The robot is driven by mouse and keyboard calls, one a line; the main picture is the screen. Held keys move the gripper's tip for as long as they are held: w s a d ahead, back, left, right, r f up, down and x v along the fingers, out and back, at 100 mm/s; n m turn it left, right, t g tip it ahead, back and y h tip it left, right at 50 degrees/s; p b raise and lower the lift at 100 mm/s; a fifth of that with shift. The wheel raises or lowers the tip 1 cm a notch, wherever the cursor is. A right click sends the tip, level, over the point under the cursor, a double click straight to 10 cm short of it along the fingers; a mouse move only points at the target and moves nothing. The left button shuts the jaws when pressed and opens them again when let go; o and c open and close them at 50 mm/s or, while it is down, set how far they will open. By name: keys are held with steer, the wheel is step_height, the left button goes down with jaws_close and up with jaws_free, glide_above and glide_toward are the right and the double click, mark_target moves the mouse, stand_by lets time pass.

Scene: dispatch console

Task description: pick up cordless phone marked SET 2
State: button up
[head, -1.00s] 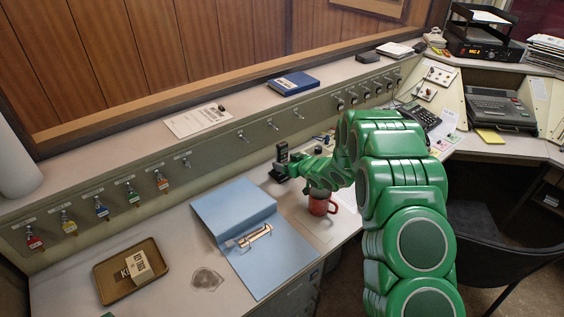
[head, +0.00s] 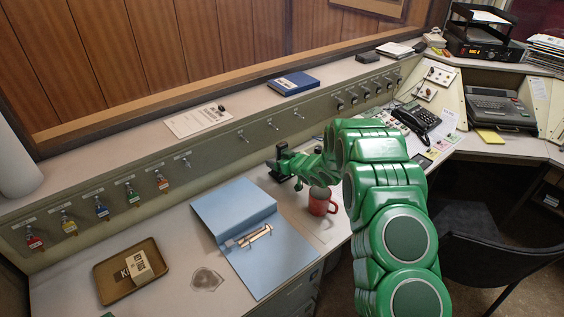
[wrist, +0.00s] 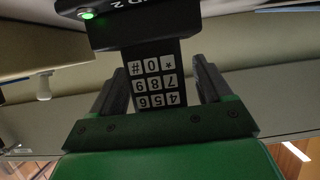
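A dark cordless handset (wrist: 153,80) with white number keys, upside down in the wrist view, stands in a black cradle (wrist: 130,28). The cradle has a green light and a partly cut-off label ending in "2"; I cannot read all of it. My gripper (wrist: 160,85) is open, with one dark finger on each side of the handset's keypad part. A narrow gap seems to show beside the right finger. In the head view my gripper (head: 286,166) is at the phone on the desk, behind the red mug, and largely hides the handset.
A red mug (head: 320,203) stands close below my wrist. A blue folder (head: 236,205) lies to the left, with a brown tray (head: 107,278) beyond it. A panel with hanging keys (head: 130,190) runs behind. A black desk phone (head: 420,118) sits to the right.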

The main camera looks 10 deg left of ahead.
steer(key=c, duration=1.1)
